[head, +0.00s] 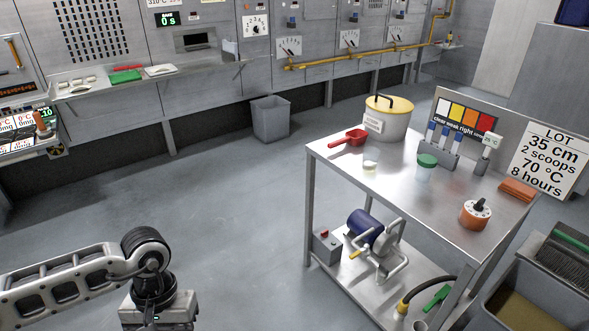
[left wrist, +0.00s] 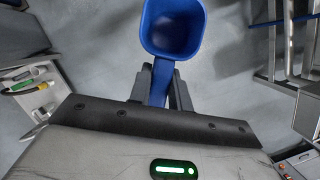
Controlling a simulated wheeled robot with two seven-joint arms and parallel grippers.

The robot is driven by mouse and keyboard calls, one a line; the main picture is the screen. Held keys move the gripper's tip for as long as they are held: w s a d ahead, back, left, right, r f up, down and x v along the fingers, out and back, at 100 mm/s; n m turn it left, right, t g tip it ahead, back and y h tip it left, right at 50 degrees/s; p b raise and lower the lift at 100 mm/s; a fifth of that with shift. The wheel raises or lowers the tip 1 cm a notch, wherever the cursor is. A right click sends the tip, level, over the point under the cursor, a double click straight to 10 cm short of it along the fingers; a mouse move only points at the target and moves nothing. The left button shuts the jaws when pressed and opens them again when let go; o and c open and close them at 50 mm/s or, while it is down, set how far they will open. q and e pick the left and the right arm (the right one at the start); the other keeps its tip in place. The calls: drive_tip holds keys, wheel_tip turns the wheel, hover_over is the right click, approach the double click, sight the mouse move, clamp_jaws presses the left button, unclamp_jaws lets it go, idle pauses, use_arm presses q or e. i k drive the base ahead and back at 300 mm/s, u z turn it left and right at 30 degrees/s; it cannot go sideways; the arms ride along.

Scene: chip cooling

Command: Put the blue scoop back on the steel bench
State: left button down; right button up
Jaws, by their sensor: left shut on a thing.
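The blue scoop (left wrist: 172,32) shows in the left wrist view, with its square bowl at the top and its handle running down between the fingers. My left gripper (left wrist: 160,85) is shut on the handle. In the head view my left arm comes in at the lower left, and its fingers and the scoop are out of frame. The steel bench (head: 385,180) stands at the right in the head view, with bare steel along its near left part. My left arm is well apart from it, over open floor. My right gripper is not in view.
On the bench are a red scoop (head: 348,138), a lidded pot (head: 388,118), a green-capped jar (head: 427,167), an orange timer (head: 475,213) and a small clear cup (head: 370,165). A grey bin (head: 270,118) stands by the wall. The floor before the bench is clear.

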sight(466, 191)
drive_tip(key=i, duration=2)
drive_tip(key=z, duration=1.9)
